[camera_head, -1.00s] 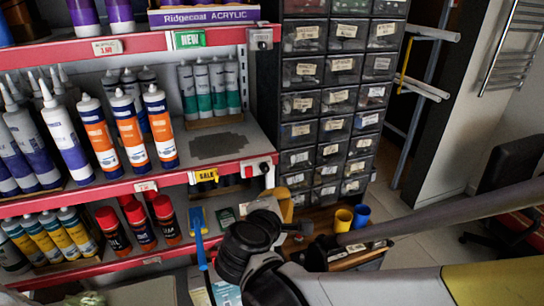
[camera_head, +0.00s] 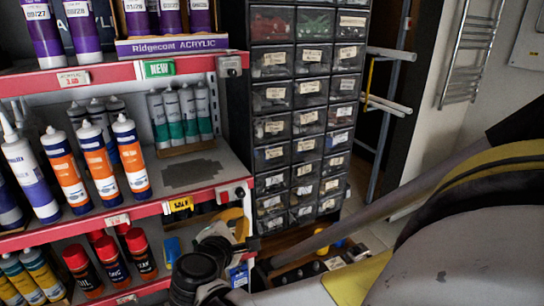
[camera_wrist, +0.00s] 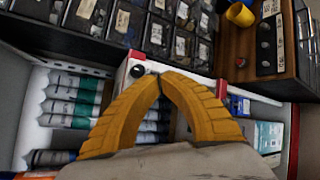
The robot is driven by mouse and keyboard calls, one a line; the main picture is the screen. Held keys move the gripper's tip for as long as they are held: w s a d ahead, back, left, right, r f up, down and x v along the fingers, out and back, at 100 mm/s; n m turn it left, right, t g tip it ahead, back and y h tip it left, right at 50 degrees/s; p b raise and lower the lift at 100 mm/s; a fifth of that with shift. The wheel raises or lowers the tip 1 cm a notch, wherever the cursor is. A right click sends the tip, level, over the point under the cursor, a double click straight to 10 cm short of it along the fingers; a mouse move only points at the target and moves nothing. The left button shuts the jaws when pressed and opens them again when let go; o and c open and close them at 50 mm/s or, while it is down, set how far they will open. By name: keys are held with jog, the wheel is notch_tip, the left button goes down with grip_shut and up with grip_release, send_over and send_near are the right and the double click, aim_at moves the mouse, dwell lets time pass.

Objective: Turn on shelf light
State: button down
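A white plate with a dark round knob (camera_head: 239,192) sits at the right end of the red-edged middle shelf, likely a switch. In the wrist view a dark knob (camera_wrist: 138,72) on a white panel lies just left of my fingertips. My gripper (camera_wrist: 160,76) has orange-yellow ribbed fingers that meet at the tips, with nothing visible between them. In the head view its yellow fingers (camera_head: 236,221) are just below the middle shelf's knob, partly hidden by my dark wrist. A similar plate with a dark knob (camera_head: 230,66) is on the upper shelf's end. Contact cannot be told.
Sealant tubes (camera_head: 125,160) and spray cans (camera_head: 110,262) crowd the shelves. A dark drawer cabinet (camera_head: 300,120) stands close right of the shelves. A wooden organizer (camera_wrist: 265,45) and a yellow cup (camera_wrist: 240,14) are near the gripper. Open floor lies farther right.

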jog(key=shift+w+a+f, duration=0.1)
jog(key=shift+w+a, duration=0.35)
jog(key=shift+w, duration=0.3)
jog(key=shift+w+a+f, duration=0.1)
jog(key=shift+w+a, duration=0.35)
jog(key=shift+w, duration=0.3)
jog(key=shift+w+a+f, duration=0.1)
jog(key=shift+w+a, duration=0.35)
jog(key=shift+w, duration=0.3)
jog(key=shift+b, duration=0.3)
jog(key=shift+w+a+f, duration=0.1)
jog(key=shift+w+a, duration=0.15)
jog(key=shift+w, duration=0.1)
jog(key=shift+w+a, duration=0.1)
jog(key=shift+w, duration=0.15)
jog(key=shift+s, duration=0.1)
jog(key=shift+s+d, duration=0.35)
jog(key=shift+s, duration=0.15)
jog(key=shift+s, duration=0.15)
jog(key=s+d, duration=0.1)
jog(key=s, duration=0.1)
jog(key=s+d, duration=0.1)
jog(key=s, duration=0.1)
jog(key=shift+d+r, duration=0.3)
jog(key=shift+r, duration=0.1)
